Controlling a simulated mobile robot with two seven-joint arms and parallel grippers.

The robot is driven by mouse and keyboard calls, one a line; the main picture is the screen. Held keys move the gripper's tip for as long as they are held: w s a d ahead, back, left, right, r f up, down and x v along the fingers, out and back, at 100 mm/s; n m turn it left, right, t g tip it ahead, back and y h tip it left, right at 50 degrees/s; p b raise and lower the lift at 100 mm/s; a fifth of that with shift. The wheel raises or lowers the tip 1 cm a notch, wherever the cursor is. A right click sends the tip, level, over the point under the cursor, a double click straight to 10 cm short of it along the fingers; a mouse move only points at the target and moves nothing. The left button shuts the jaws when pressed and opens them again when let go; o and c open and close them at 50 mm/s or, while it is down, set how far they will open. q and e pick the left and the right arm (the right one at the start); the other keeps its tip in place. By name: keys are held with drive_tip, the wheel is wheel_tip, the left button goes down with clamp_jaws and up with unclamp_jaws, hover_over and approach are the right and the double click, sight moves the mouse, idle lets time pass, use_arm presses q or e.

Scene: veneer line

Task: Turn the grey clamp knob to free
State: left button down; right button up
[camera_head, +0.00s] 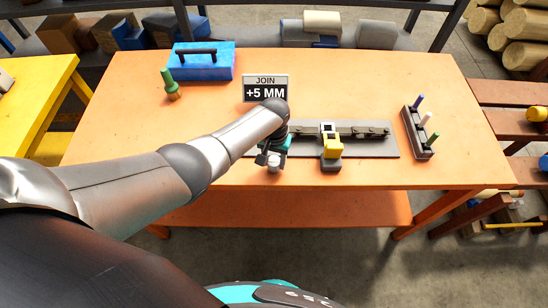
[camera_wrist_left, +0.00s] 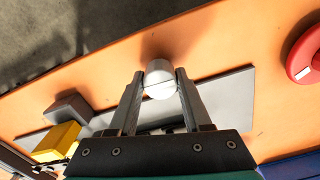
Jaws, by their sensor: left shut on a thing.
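The grey clamp knob (camera_head: 274,166) is a pale, rounded cylinder near the front edge of the orange table, at the left end of a long grey plate (camera_head: 385,147). In the left wrist view the knob (camera_wrist_left: 160,79) sits between the two finger tips. My left gripper (camera_wrist_left: 160,83) is shut on it, one finger on each side. In the head view my left gripper (camera_head: 271,156) reaches down over the knob, and the arm hides part of the plate's left end. No marks showing the knob's setting can be read. My right gripper is not in view.
A yellow block (camera_head: 332,147) on a grey base stands right of the knob. A sign (camera_head: 265,88) reads "JOIN +5 MM". A peg rack (camera_head: 417,133) stands at right; a blue toolbox (camera_head: 215,68) and green-handled tool (camera_head: 170,86) stand back left. A red disc (camera_wrist_left: 302,55) shows in the wrist view.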

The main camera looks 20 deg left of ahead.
sight(274, 161)
use_arm(q)
drive_tip(key=shift+n, duration=0.3)
idle(0.4)
drive_tip(key=shift+c, duration=1.7)
unclamp_jaws()
drive_tip(key=shift+r+p, duration=0.35)
drive_tip(key=shift+r, duration=0.1)
wheel_tip(274, 161, up, 14)
drive_tip(key=p, duration=0.3)
drive_tip(key=shift+r+p, duration=0.2)
drive_tip(key=shift+p, duration=0.2)
